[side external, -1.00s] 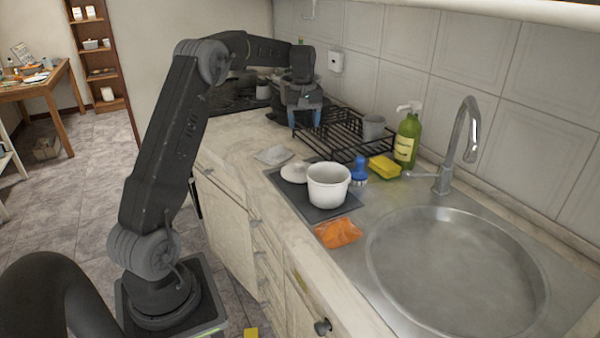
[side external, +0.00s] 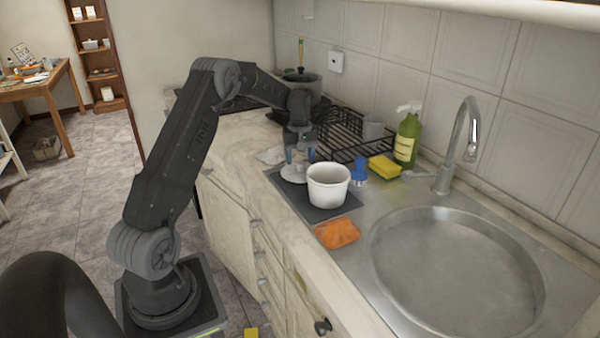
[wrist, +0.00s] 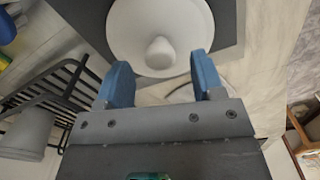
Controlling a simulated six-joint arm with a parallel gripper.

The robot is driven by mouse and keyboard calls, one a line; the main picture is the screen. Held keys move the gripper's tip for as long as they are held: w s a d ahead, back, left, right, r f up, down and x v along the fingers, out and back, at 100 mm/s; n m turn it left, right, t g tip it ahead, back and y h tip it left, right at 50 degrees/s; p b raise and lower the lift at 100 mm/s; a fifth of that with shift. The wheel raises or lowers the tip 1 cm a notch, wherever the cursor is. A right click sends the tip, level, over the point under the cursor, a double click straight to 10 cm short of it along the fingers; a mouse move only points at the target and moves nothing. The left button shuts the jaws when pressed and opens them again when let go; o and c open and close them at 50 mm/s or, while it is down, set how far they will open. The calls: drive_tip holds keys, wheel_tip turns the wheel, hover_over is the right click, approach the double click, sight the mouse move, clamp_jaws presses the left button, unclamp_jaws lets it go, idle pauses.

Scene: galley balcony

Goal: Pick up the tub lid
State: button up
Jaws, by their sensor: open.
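The tub lid (side external: 293,173) is a white disc with a knob. It lies near the far edge of a dark mat (side external: 324,210), beside the white tub (side external: 328,187). In the wrist view the lid's knob (wrist: 160,52) shows between and just beyond my blue fingertips. I see no grip on the lid. My fingers and wrist hide part of the lid in the side view.
A black dish rack (side external: 345,135) with a grey cup (side external: 373,127) stands behind. A blue brush (side external: 360,170), yellow sponge (side external: 384,167) and green soap bottle (side external: 407,138) sit right of the tub. An orange cloth (side external: 337,233) lies before the sink (side external: 455,270).

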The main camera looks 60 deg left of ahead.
sight(295, 172)
drive_tip(key=shift+f, duration=1.3)
drive_tip(key=shift+c, duration=0.4)
drive_tip(key=c, duration=0.9)
